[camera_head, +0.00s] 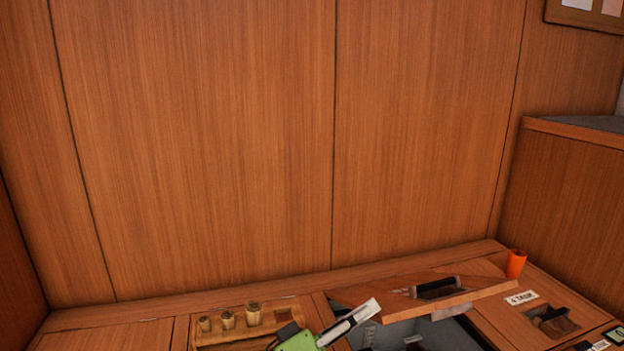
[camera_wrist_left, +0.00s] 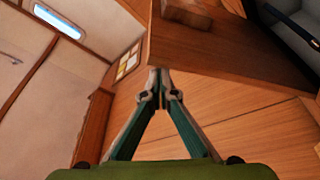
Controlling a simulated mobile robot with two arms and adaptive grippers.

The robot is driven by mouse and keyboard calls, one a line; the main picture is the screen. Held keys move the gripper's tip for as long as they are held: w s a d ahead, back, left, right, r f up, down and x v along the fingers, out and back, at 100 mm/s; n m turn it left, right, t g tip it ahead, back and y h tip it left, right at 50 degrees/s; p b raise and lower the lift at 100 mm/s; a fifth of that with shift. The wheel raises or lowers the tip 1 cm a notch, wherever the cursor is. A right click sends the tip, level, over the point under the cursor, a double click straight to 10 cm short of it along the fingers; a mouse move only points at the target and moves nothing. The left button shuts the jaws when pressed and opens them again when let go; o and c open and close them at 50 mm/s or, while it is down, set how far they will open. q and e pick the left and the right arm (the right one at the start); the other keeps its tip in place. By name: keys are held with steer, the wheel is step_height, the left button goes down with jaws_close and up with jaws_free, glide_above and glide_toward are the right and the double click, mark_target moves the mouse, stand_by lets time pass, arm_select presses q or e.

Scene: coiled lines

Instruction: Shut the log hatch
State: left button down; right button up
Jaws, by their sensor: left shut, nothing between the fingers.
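The log hatch is a wooden lid (camera_head: 480,292) with a dark recessed grip, tilted up at the back of its opening in the head view. Below it a grey-lined compartment (camera_head: 433,333) shows, partly cut off by the frame's bottom. My left gripper (camera_head: 370,308), green with pale fingers, is in front of the lid's left part and hides some of it. In the left wrist view its fingers (camera_wrist_left: 160,88) meet at the tips, empty. A wooden panel with a dark recess, seemingly the lid (camera_wrist_left: 235,55), is just beyond the tips; contact cannot be told. My right gripper is not in view.
A tray (camera_head: 282,313) with several wooden pegs stands left of the gripper. An orange cylinder (camera_head: 516,263) stands right of the lid. A labelled second hatch with a dark recess (camera_head: 553,321) lies at right. A wood-panelled wall (camera_head: 300,140) rises behind.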

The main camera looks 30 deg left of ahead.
arm_select(q)
steer(key=shift+s+d+f, duration=0.2)
steer(key=shift+f, duration=0.25)
steer(key=shift+s+d+f, duration=0.15)
steer(key=shift+f, duration=0.25)
steer(key=shift+s+a, duration=0.1)
steer(key=v, duration=1.1)
steer(key=shift+s+a, duration=0.2)
steer(key=shift+s, duration=0.15)
